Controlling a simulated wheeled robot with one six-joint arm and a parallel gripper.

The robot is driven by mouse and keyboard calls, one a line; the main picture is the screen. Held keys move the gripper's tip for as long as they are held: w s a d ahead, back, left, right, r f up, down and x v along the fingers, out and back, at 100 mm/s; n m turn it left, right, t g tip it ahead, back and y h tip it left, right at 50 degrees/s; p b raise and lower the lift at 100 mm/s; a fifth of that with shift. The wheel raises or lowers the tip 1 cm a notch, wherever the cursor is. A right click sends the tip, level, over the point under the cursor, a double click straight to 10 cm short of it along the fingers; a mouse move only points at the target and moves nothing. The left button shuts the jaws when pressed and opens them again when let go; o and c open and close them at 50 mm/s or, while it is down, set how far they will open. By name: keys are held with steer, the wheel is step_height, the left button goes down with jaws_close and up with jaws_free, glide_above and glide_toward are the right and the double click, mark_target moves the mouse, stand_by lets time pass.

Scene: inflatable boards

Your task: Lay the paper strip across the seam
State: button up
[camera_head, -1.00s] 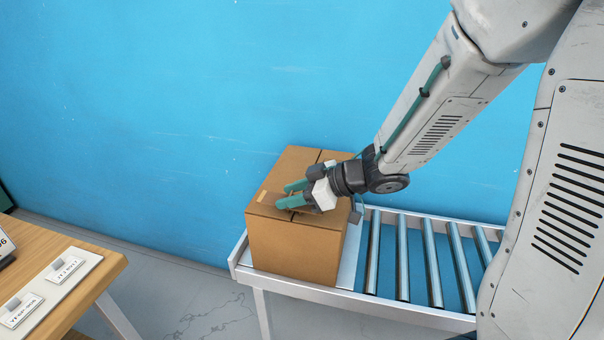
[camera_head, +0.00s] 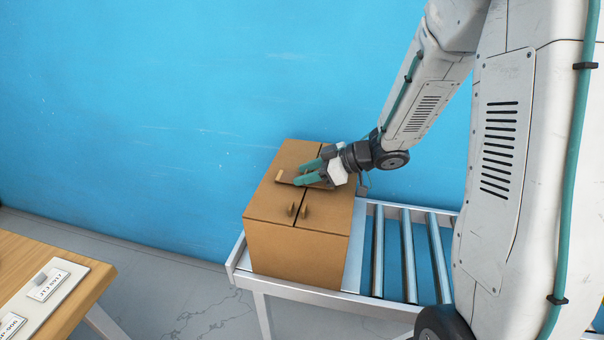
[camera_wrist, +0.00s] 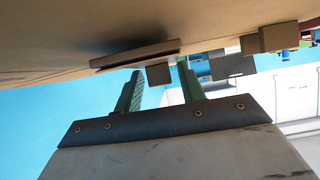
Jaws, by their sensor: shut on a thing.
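A brown cardboard box (camera_head: 297,259) has a dark seam (camera_head: 298,208) running from front to back along its top. My gripper (camera_head: 302,180), with green fingers, is over the back half of the top and shut on the brown paper strip (camera_head: 284,180). The strip's paler end sticks out left of the fingers, and it lies crosswise over the seam line. I cannot tell whether it touches the box. In the wrist view my gripper (camera_wrist: 160,88) has its fingers around a small block below a flat brown piece; the strip is hard to make out there.
The box sits on a roller conveyor (camera_head: 407,255), whose rollers are bare to the right. A wooden table (camera_head: 40,262) with labelled cards is at the left. A blue wall (camera_head: 150,110) stands behind.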

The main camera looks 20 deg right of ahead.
steer(key=shift+d+f, duration=0.2)
steer(key=shift+f, duration=0.05)
steer(key=shift+f, duration=0.15)
steer(key=o, duration=0.9)
steer(key=shift+o, duration=0.2)
